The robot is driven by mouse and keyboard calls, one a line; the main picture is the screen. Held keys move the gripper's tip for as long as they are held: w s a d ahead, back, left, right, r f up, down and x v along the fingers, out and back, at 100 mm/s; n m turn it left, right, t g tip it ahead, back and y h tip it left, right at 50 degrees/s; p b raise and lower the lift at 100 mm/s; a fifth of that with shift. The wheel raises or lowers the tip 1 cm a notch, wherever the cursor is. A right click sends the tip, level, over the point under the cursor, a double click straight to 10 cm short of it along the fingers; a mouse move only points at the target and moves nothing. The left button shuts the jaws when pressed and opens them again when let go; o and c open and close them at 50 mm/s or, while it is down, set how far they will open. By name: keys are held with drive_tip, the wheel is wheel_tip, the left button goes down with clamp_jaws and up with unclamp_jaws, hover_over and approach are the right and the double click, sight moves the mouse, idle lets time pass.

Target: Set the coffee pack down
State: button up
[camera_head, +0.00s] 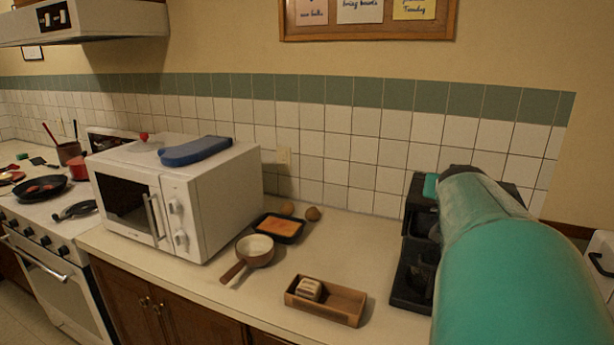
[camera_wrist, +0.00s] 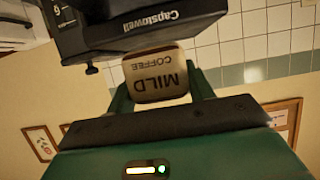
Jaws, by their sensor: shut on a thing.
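The coffee pack (camera_wrist: 160,82) is a small pale block with a dark top edge, and its "MILD COFFEE" lettering reads upside down in the wrist view. My gripper (camera_wrist: 160,92) is shut on it, with a green finger on either side. A black machine labelled "Capstowell" (camera_wrist: 150,22) fills the top of the wrist view, right beside the pack in the picture; I cannot tell whether they touch. In the head view a black coffee machine (camera_head: 411,275) stands at the counter's right, partly behind my teal arm. My gripper and the pack cannot be made out there.
A wooden tray (camera_head: 345,314) holding a pale block stands on the counter (camera_head: 225,300) left of the machine. A small pan (camera_head: 256,250), a dark dish (camera_head: 279,228) with orange contents and two brown round things lie near the white microwave (camera_head: 185,195). Some counter is bare around the tray.

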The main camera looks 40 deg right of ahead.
drive_tip(key=shift+w+f, duration=0.1)
drive_tip(key=shift+f, duration=0.5)
drive_tip(key=o, duration=0.9)
drive_tip(key=shift+o, duration=0.2)
